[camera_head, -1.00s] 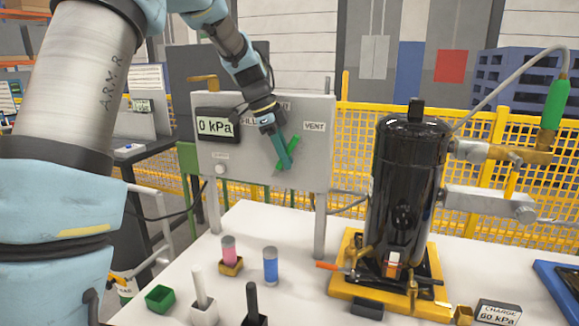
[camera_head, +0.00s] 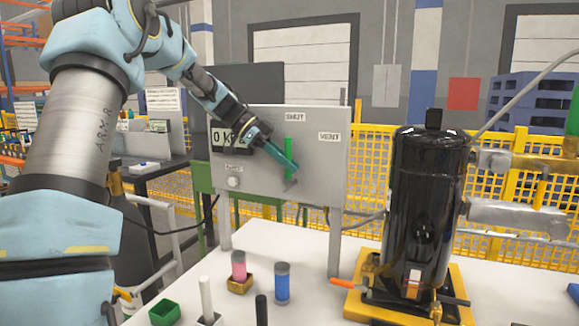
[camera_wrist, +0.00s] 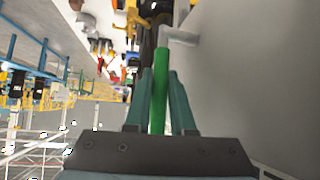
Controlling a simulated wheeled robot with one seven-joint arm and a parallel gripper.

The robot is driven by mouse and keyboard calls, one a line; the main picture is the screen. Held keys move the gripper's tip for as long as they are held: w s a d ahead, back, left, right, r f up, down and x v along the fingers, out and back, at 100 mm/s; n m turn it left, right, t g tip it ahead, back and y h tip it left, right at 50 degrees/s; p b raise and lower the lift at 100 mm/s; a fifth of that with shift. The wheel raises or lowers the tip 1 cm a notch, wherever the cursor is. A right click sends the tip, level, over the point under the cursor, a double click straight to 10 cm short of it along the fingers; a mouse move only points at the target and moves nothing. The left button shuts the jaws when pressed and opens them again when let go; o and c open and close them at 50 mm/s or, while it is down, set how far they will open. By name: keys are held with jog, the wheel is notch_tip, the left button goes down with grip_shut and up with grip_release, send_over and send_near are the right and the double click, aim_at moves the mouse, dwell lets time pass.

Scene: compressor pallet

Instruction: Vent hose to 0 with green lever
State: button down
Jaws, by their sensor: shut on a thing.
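The green lever (camera_head: 288,148) on the grey valve panel (camera_head: 325,180) stands upright, pointing at the SHUT label (camera_head: 295,117). The VENT label (camera_head: 329,137) is up and to its right. My gripper (camera_head: 294,166) reaches in from the upper left, its teal fingers at the lever. In the wrist view the lever (camera_wrist: 160,62) runs between the two fingers of my gripper (camera_wrist: 161,78), which is shut on it. The gauge display (camera_head: 217,138) shows a 0, with the rest hidden by my arm. The FILL label is not visible.
A black compressor (camera_head: 415,205) on a yellow pallet (camera_head: 360,306) stands to the right. Pink (camera_head: 239,266) and blue (camera_head: 282,283) cylinders and a green box (camera_head: 165,312) sit on the white table (camera_head: 300,247) below the panel. Yellow mesh fence (camera_head: 370,150) stands behind.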

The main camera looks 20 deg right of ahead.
jog(key=c, duration=0.8)
grip_release()
jog(key=shift+o, duration=0.2)
notch_tip(320, 180, up, 10)
jog(key=shift+b, duration=0.7)
